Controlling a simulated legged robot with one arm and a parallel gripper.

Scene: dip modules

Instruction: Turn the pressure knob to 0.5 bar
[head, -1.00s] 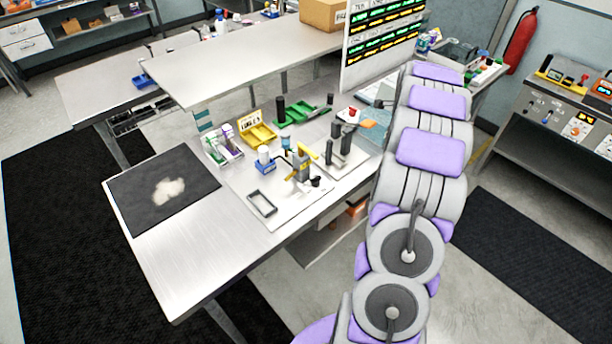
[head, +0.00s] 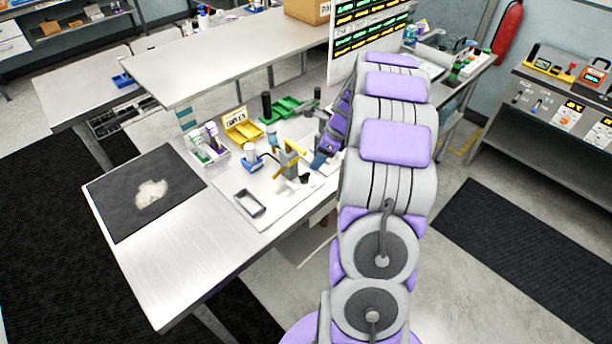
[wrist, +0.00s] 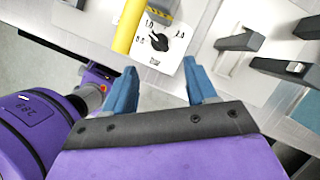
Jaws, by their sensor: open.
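The pressure knob (wrist: 158,42) is black and sits on a white dial plate with printed numbers, of which 1.0 and 2.0 are legible. Its exact pointing is too small to read for certain. In the head view a small dark knob (head: 305,178) shows at the foot of the grey and yellow fixture (head: 290,160). My gripper (wrist: 160,67) has two blue fingers spread apart, with nothing between them. The knob lies just beyond the fingertips, roughly between them in the picture, not touched. In the head view my gripper (head: 322,158) is right of the fixture.
A yellow bar (wrist: 130,25) stands close left of the knob. Dark handles (wrist: 240,42) are on the right. On the bench are a yellow bin (head: 243,128), green holder (head: 290,107), blue holder (head: 252,164) and black mat (head: 147,190). The bench front is clear.

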